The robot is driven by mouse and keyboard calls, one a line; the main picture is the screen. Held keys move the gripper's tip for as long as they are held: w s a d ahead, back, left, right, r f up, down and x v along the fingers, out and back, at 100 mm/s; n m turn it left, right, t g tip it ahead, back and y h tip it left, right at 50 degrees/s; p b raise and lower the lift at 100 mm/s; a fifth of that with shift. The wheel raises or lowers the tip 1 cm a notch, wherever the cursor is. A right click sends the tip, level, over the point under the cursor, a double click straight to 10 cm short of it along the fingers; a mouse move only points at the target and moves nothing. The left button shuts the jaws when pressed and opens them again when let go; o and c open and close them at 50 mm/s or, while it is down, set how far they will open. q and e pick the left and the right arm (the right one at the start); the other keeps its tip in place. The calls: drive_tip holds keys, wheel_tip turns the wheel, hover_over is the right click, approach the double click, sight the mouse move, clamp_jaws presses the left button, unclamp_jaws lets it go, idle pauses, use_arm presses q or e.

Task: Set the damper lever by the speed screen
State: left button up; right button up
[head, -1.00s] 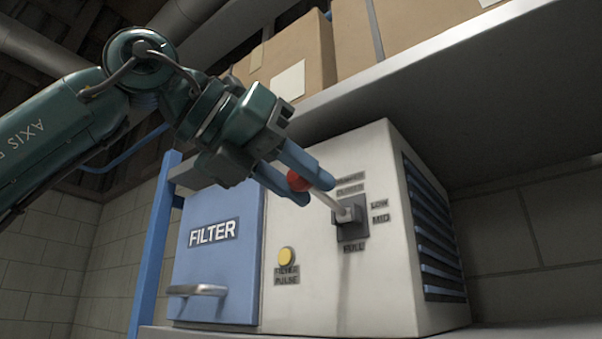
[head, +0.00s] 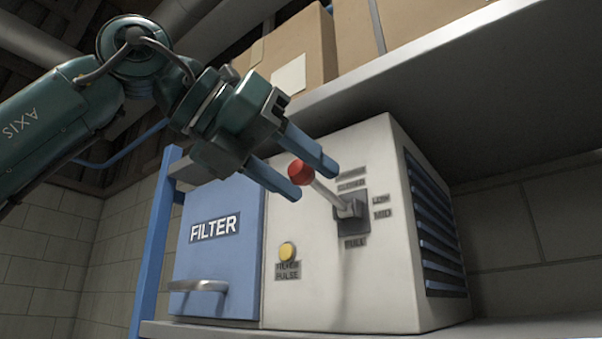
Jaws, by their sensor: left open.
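The damper lever (head: 327,194) is a pale rod with a red knob (head: 300,172), set in a dark square plate (head: 352,228) on the white hood box. It sticks out up and to the left of its pivot. Blurred labels around the plate seem to read CLOSED above, LOW and MID at the right, and FULL below. My left gripper (head: 312,179) is open, with its blue fingers apart and the knob between their tips in the picture; I cannot tell whether either touches it. No speed screen is visible. My right gripper is not in view.
A blue FILTER door (head: 207,262) with a metal handle (head: 197,286) is at the left. A yellow FILTER PULSE button (head: 287,251) sits beneath the lever. A grey shelf (head: 430,95) with cardboard boxes (head: 297,48) overhangs the box. Blue louvres (head: 432,225) cover its right side.

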use_arm(q)
drive_tip(key=v, duration=1.2)
drive_tip(key=shift+s+a+b, duration=0.2)
drive_tip(key=shift+a+b, duration=0.05)
drive_tip(key=shift+b, duration=0.15)
